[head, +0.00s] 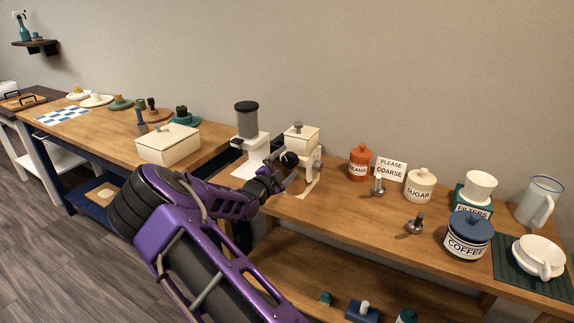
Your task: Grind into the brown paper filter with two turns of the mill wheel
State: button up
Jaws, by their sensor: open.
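The cream mill (301,137) stands on the wooden counter against the wall, with a square hopper top and a small grey knob on it. A dark round part, perhaps the wheel or its handle (290,158), shows on its near left side. My gripper (289,181) is just in front of the mill's lower left side, open. Whether it touches the mill or its wheel I cannot tell. A brownish patch (304,187) shows under the mill; I cannot tell whether it is the paper filter. My arm hides part of the mill's base.
A white grinder with a dark hopper (246,118) stands close left. A "PLEASE COARSE" sign (391,168), an orange beans jar (360,161), sugar jar (420,186), coffee jar (468,238) and filters box (473,208) stand right. A cream box (168,145) is left.

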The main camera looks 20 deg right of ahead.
jog(key=shift+w+d, duration=0.15)
jog(key=c, duration=1.4)
jog(key=shift+o, duration=0.2)
jog(key=shift+r+m, duration=0.1)
jog(key=shift+m, duration=0.2)
jog(key=m+p, duration=0.2)
jog(key=m, duration=0.2)
jog(key=shift+m, duration=0.3)
jog(key=m, duration=0.5)
jog(key=shift+m, duration=0.3)
jog(key=m, duration=0.5)
jog(key=shift+b, duration=0.35)
jog(key=m+b, duration=0.2)
jog(key=m, duration=0.4)
jog(key=shift+b, duration=0.3)
